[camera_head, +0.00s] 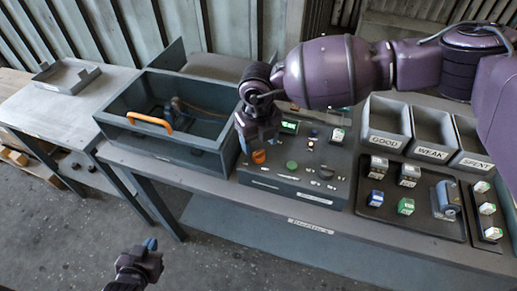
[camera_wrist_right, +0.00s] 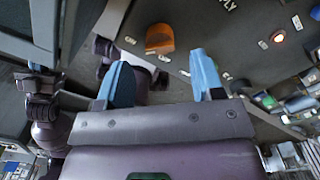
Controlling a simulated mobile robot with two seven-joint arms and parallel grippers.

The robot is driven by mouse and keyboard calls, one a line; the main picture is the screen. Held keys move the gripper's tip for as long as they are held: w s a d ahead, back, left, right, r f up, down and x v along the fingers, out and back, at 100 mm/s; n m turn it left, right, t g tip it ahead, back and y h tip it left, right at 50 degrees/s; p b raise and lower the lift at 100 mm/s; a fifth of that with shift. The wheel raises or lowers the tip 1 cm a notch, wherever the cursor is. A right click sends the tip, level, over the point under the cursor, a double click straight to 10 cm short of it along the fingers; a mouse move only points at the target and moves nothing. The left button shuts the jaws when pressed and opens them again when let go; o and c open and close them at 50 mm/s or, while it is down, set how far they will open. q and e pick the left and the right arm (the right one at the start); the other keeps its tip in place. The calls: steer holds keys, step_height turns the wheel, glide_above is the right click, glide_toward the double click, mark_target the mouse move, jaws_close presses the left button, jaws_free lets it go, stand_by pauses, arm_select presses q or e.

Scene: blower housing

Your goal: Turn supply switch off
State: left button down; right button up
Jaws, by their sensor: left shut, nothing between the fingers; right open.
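The supply switch (camera_head: 259,156) is an orange knob on the front left of the dark control panel (camera_head: 330,172). In the right wrist view the orange knob (camera_wrist_right: 160,38) lies beyond and between my fingertips, with a gap to them. Small white labels sit beside it, and part of the word SUPPLY shows. My right gripper (camera_wrist_right: 160,72) is open and empty, its blue fingers apart. In the head view my right gripper (camera_head: 258,132) is above the panel's left side, its fingertips mostly hidden. My left gripper (camera_head: 150,245) is shut and empty, low in front of the table.
A grey open bin (camera_head: 165,148) with an orange handle stands left of the panel. A green button (camera_head: 292,165) and lit indicators share the panel. Bins marked GOOD (camera_head: 385,140), WEAK and SPENT, and a tray (camera_head: 425,222) of small parts, are at right.

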mark_target(259, 151)
step_height(259, 151, down, 4)
steer(key=shift+r, duration=0.25)
steer(key=shift+f, duration=0.55)
steer(key=shift+c, duration=0.3)
